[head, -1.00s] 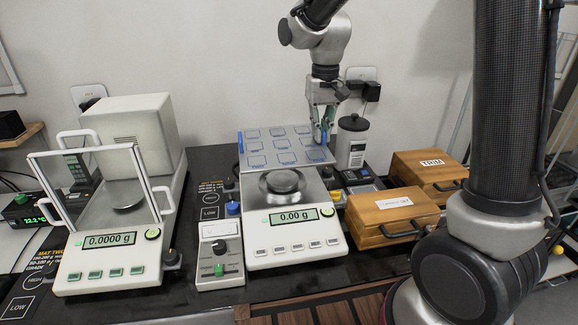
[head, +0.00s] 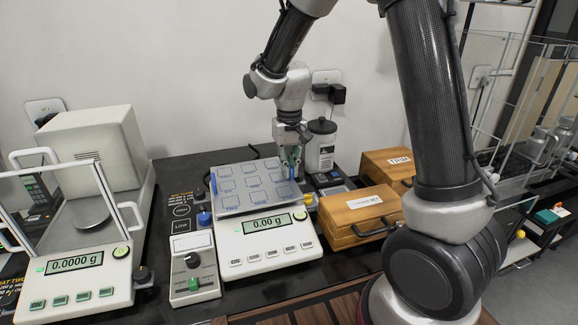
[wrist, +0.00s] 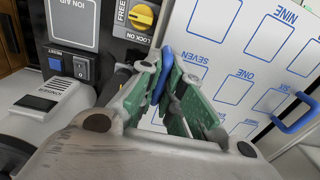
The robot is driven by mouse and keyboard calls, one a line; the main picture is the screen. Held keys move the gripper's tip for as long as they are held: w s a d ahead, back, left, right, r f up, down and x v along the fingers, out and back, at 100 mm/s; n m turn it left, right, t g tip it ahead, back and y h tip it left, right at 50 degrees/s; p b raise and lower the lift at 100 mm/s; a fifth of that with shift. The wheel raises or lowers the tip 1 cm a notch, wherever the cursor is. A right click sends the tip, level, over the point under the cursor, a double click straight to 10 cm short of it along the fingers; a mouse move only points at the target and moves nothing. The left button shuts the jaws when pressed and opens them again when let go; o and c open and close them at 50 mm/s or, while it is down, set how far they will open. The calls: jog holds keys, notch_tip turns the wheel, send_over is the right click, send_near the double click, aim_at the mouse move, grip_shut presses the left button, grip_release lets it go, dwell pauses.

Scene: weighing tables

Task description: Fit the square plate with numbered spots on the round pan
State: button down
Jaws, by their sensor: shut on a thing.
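The square plate (head: 232,201) is pale with blue-outlined spots and a blue handle on each side. In the head view it lies over the front balance (head: 238,261), whose display reads 0.00 g. The round pan is hidden beneath the plate, and I cannot tell whether they touch. In the wrist view my gripper (wrist: 165,88) has green pads closed around that handle (wrist: 163,78). Number words show on the plate (wrist: 225,50) there.
An enclosed balance (head: 80,190) reading 0.0000 g stands at left. A control box (head: 194,265) with knobs sits beside the front balance. Two wooden boxes (head: 350,232) and a white bottle (head: 321,150) stand at right. An ioniser panel (wrist: 75,55) shows in the wrist view.

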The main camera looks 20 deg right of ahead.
jog(key=shift+f, duration=0.25)
jog(key=c, duration=1.6)
grip_release()
jog(key=shift+o, duration=0.2)
jog(key=shift+r, duration=0.15)
notch_tip(320, 180, up, 12)
jog(key=s+d+r+t, duration=0.2)
jog(key=s+d+r, duration=0.4)
jog(key=s+d, duration=0.35)
jog(key=s+d+t, duration=0.2)
jog(key=s+d, duration=0.3)
jog(key=s, duration=0.9)
jog(key=shift+s+d+f, duration=0.2)
jog(key=shift+s+f, duration=0.05)
jog(key=shift+s, duration=0.05)
